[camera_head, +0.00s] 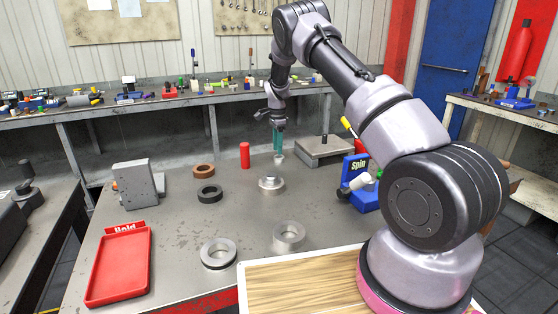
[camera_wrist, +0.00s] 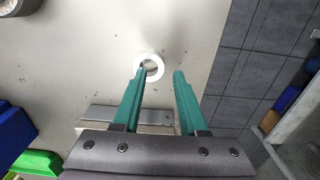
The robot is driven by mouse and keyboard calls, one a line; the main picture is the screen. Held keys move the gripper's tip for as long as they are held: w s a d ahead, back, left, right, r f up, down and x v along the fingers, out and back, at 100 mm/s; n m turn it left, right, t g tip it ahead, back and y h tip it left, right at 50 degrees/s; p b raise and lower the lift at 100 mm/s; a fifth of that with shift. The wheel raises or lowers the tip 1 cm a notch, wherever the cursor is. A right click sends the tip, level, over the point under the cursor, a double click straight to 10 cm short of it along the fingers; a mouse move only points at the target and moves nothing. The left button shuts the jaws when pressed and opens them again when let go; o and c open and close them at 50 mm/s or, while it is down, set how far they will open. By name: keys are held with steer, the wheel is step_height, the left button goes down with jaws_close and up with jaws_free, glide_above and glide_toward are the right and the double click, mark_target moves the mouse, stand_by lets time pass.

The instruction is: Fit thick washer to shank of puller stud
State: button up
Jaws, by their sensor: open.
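A small pale ring, which looks like the thick washer (camera_wrist: 160,72), lies below my gripper in the wrist view, with its hole facing the camera. It also shows as a small pale shape in the head view (camera_head: 279,160). My gripper (camera_wrist: 160,72) is open. Its left green fingertip overlaps the ring's hole in the picture, and the right fingertip is just right of the ring. I cannot tell whether either touches. In the head view my gripper (camera_head: 279,153) points down. A dark upright post, possibly the puller stud (camera_head: 325,139), stands at a grey block (camera_head: 322,151) to the right.
A red cylinder (camera_head: 245,155), brown ring (camera_head: 204,170) and black ring (camera_head: 209,194) stand left of my gripper. Metal rings (camera_head: 271,184) (camera_head: 289,237) (camera_head: 218,254) lie nearer. A red tray (camera_head: 146,283) is empty; a blue "Spin" fixture (camera_head: 361,190) is at right.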

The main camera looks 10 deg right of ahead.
step_height(320, 180, down, 3)
steer(key=shift+r, duration=0.1)
jaws_close()
step_height(320, 180, up, 9)
steer(key=s+d+r+n, duration=0.1)
steer(key=s+d+n, duration=0.4)
steer(key=s+n, duration=0.3)
steer(key=s+d+n, duration=0.5)
steer(key=s+n, duration=0.3)
steer(key=w+a+m, duration=0.5)
steer(key=w+m, duration=0.3)
steer(key=w+a+m, duration=0.5)
steer(key=w+m, duration=0.3)
